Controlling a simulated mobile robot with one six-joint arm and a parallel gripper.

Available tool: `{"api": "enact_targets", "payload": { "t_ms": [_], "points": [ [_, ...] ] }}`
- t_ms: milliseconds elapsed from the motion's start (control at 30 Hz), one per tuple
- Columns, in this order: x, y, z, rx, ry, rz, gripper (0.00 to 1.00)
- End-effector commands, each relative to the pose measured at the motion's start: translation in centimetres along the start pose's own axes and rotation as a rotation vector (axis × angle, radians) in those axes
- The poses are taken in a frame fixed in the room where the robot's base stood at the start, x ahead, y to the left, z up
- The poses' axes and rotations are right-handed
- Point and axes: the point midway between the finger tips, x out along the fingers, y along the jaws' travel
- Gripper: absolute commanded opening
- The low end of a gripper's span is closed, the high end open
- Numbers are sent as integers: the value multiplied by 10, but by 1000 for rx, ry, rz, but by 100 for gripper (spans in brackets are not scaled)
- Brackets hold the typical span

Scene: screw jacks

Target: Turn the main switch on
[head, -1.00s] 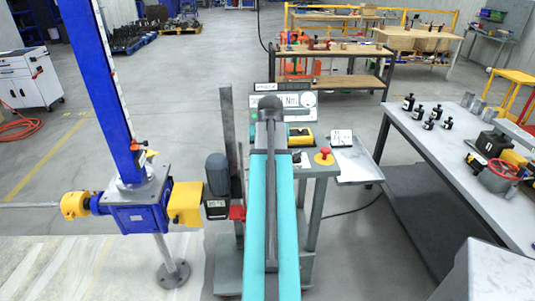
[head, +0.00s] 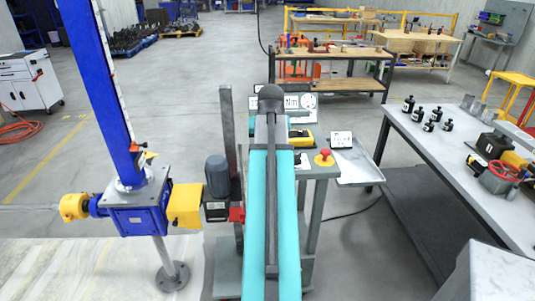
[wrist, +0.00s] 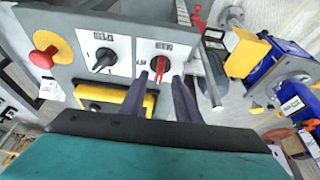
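A red rotary knob (wrist: 157,66) sits on a white plate on the grey control panel in the wrist view, its handle pointing along the picture's vertical. It appears to be the main switch; the upside-down lettering is too small to read surely. My gripper (wrist: 160,80) is open, with its two dark fingertips apart on either side of the knob's near end. I cannot tell whether they touch it. In the head view the panel's white plates (head: 306,102) show partly behind my arm, which hides the red knob and the gripper.
A black knob (wrist: 104,60) on a second white plate is beside the red one. A red mushroom button (wrist: 43,50) on yellow and a yellow box (wrist: 112,97) are close by. A blue screw jack (head: 138,208) stands left; a grey workbench (head: 440,150) stands right.

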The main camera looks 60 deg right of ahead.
Motion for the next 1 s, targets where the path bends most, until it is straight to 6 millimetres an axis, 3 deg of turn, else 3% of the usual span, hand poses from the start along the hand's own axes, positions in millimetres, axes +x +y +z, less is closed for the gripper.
{"api": "enact_targets", "payload": {
  "t_ms": [700, 1000],
  "points": [
    [-73, 0, 0, 0, 0, 0, 30],
    [-93, 0, 0, 0, 0, 0, 30]
  ]
}}
